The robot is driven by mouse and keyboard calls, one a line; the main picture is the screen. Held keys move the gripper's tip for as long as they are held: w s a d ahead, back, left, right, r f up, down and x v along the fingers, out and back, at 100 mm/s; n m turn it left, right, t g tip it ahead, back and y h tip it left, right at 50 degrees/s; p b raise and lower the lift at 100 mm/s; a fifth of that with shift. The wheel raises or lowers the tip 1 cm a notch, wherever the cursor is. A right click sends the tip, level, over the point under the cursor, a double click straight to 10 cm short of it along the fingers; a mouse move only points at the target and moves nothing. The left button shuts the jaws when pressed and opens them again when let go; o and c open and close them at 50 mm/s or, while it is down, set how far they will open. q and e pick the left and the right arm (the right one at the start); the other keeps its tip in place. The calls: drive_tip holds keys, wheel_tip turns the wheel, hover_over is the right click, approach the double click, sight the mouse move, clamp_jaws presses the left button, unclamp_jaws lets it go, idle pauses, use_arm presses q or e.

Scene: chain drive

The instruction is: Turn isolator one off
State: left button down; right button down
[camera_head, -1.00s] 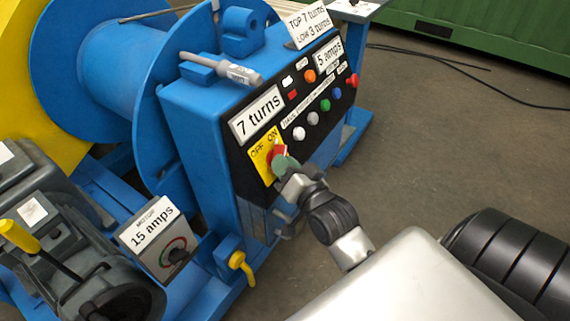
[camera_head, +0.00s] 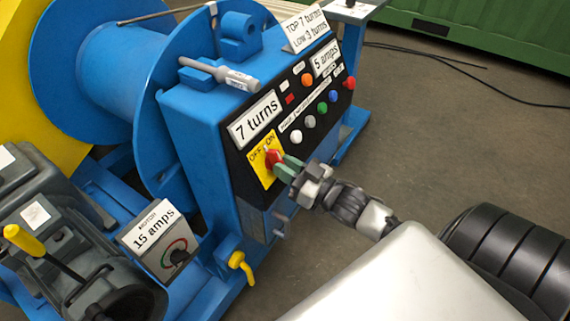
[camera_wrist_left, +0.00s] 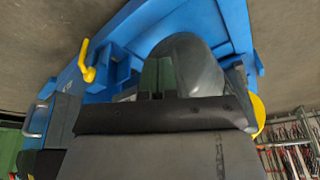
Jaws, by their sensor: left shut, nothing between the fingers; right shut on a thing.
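The isolator is a red rotary knob (camera_head: 272,158) on a yellow plate (camera_head: 265,176) marked OFF and ON, low on the black front of a blue control box. My right gripper (camera_head: 284,163), with green fingertips, comes from the right and is shut on the red knob. The fingertips partly cover the knob, so its exact pointing is hard to tell. My left gripper is not in the head view. In the left wrist view its dark green fingers (camera_wrist_left: 158,76) are together and empty, in front of a rounded grey shape.
A grey marker-like tool (camera_head: 220,73) lies on top of the box. A motor box (camera_head: 160,240) with a dial and a yellow valve handle (camera_head: 242,266) stand lower left. Open floor lies right.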

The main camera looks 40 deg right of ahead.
use_arm(q)
wheel_tip(320, 180, down, 13)
drive_tip(key=s+p, duration=0.1)
drive_tip(key=p, duration=0.2)
drive_tip(key=shift+r+g, duration=0.15)
drive_tip(key=shift+g, duration=0.25)
use_arm(e)
drive_tip(key=shift+w+d+r+n+g+y, duration=0.15)
drive_tip(key=shift+n+g+y, duration=0.85)
drive_tip(key=shift+n, duration=1.25)
drive_tip(key=shift+w+d+n+g+y, duration=0.1)
drive_tip(key=shift+n+g+y, duration=0.9)
drive_tip(key=shift+n, duration=1.2)
drive_tip(key=shift+w+d+r+n+g+y, duration=0.15)
drive_tip(key=shift+n+g+y, duration=0.85)
drive_tip(key=shift+n, duration=1.25)
use_arm(q)
drive_tip(key=shift+s, duration=0.15)
use_arm(e)
drive_tip(key=shift+s+f, duration=0.1)
drive_tip(key=shift+f, duration=0.05)
drive_tip(key=c, duration=1)
unclamp_jaws()
drive_tip(key=shift+c, duration=0.2)
